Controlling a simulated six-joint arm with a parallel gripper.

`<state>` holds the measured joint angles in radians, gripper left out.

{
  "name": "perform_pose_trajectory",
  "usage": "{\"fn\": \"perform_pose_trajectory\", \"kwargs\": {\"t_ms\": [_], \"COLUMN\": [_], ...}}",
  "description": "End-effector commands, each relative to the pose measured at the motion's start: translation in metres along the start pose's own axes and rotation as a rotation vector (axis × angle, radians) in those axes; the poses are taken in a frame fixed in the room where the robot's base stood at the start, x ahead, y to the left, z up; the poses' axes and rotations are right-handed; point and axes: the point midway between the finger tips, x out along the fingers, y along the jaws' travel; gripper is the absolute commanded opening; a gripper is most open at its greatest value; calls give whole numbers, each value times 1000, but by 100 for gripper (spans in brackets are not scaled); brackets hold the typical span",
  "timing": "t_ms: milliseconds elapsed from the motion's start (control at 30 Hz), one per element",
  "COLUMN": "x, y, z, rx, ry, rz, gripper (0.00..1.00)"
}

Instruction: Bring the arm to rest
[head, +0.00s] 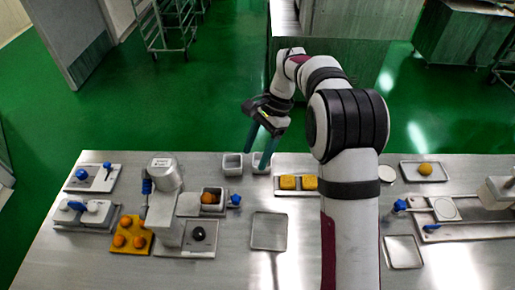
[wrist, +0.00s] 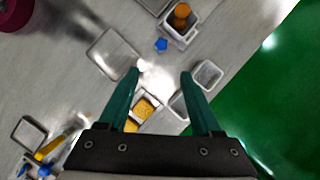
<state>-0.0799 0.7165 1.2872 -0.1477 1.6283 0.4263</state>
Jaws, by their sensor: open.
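My arm reaches up from the front of the steel table (head: 290,255). My gripper (head: 256,152) hangs above the table's far edge, in front of two small square containers. In the wrist view my gripper (wrist: 162,75) shows two green fingers spread apart with nothing between them. The fingers appear above the table, and I see no contact with any object.
Left stands a grey machine (head: 165,208), beside an orange tray (head: 131,236) with several orange balls. An empty square tray (head: 269,231) lies mid-table. A tray with yellow blocks (head: 298,183) lies near the gripper. Right are a tray with an orange ball (head: 424,170) and another device (head: 445,208).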

Motion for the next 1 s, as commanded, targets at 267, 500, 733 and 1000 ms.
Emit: {"fn": "perform_pose_trajectory", "kwargs": {"t_ms": [267, 500, 733, 1000], "x": [-10, -10, -55, -31], "y": [0, 0, 74, 248], "z": [0, 0, 44, 119], "rx": [1, 1, -126, -399], "ry": [0, 0, 75, 227], "rz": [0, 0, -23, -26], "gripper": [66, 66, 66, 66]}}
